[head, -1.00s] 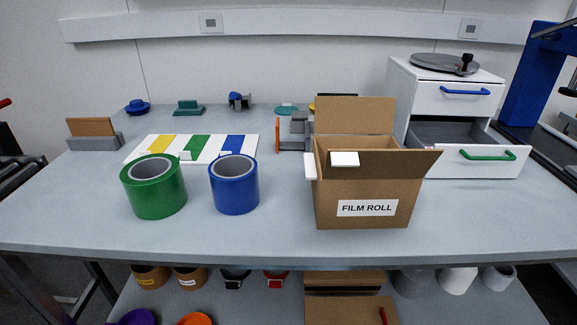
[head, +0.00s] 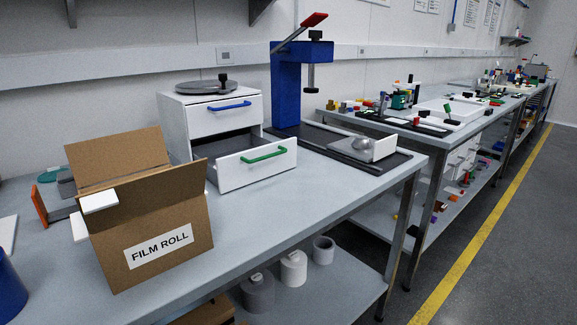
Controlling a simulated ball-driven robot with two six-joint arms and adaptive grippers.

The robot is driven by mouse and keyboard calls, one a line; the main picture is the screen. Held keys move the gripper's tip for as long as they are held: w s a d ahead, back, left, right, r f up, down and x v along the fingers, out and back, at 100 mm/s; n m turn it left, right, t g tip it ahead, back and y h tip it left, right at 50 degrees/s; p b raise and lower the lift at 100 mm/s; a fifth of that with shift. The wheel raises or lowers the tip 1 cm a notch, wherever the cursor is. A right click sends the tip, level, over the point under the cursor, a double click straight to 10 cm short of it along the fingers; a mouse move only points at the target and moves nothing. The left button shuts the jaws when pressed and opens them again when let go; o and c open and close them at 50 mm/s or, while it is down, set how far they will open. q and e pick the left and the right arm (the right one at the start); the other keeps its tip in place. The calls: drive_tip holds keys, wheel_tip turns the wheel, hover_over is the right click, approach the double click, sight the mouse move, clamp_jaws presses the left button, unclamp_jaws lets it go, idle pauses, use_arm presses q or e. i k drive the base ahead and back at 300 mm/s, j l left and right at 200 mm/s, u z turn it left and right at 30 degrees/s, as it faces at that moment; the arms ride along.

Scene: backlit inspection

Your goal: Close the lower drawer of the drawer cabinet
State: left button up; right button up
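The white drawer cabinet (head: 176,128) stands on the grey bench, left of centre in the head view. Its upper drawer (head: 222,118) with the blue handle is shut. Its lower drawer (head: 234,174) with the green handle (head: 265,154) is pulled well out, and part of its grey inside shows. A grey turntable-like device (head: 206,86) sits on top of the cabinet. Neither of my grippers is in view.
An open cardboard box (head: 136,262) labelled FILM ROLL stands left of the drawer, near the bench's front edge. A blue press (head: 288,88) stands right of the cabinet, with a white tray (head: 368,149) beside it. Bare bench lies before the drawer. The floor (head: 490,225) at right is clear.

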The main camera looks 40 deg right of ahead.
sight(240, 160)
drive_tip(key=z, duration=1.1)
